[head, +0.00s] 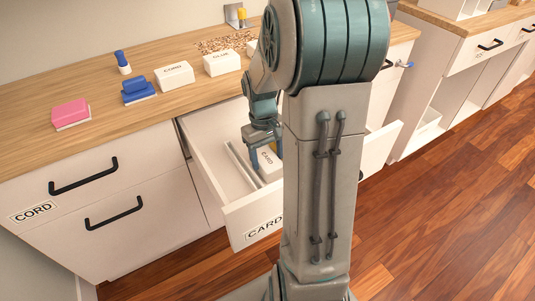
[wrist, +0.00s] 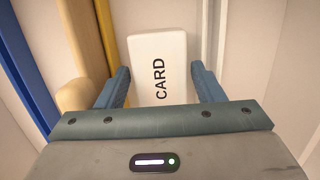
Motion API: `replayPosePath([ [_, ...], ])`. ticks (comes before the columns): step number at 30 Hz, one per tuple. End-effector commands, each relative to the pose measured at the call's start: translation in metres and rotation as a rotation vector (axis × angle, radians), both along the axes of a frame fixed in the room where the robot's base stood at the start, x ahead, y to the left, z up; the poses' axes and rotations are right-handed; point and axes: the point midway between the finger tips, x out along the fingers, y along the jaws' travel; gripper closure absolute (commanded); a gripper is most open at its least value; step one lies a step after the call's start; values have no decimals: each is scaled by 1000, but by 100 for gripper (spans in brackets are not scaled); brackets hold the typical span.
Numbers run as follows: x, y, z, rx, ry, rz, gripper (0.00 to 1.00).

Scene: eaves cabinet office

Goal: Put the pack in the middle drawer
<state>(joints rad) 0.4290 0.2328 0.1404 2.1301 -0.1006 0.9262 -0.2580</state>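The pack, a white box marked CARD (wrist: 160,65), lies inside the open middle drawer, and it also shows in the head view (head: 268,165). The drawer (head: 240,222) is pulled out, with a CARD label on its front. My gripper (wrist: 160,82) reaches down into the drawer with one blue finger on each side of the pack. Narrow gaps show between the fingers and the pack's sides. In the head view my arm hides the right part of the drawer and much of my gripper.
White boxes marked CORD (head: 174,75) and GLUE (head: 222,62) stand on the wooden counter (head: 100,112), with a pink block (head: 70,112) and a blue block (head: 137,88). The left drawer (head: 80,175), labelled CORD, is shut. Thin dividers (head: 240,162) stand inside the open drawer.

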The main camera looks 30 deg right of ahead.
Motion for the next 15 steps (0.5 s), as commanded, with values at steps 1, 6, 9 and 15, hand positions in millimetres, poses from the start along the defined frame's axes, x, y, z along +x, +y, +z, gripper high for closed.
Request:
replayPosePath([
  [1,0,0,0,0,0,0,38],
  [6,0,0,6,0,-1,0,38],
  [9,1,0,19,-1,-3,0,38],
  [15,8,0,62,-2,-5,0,38],
])
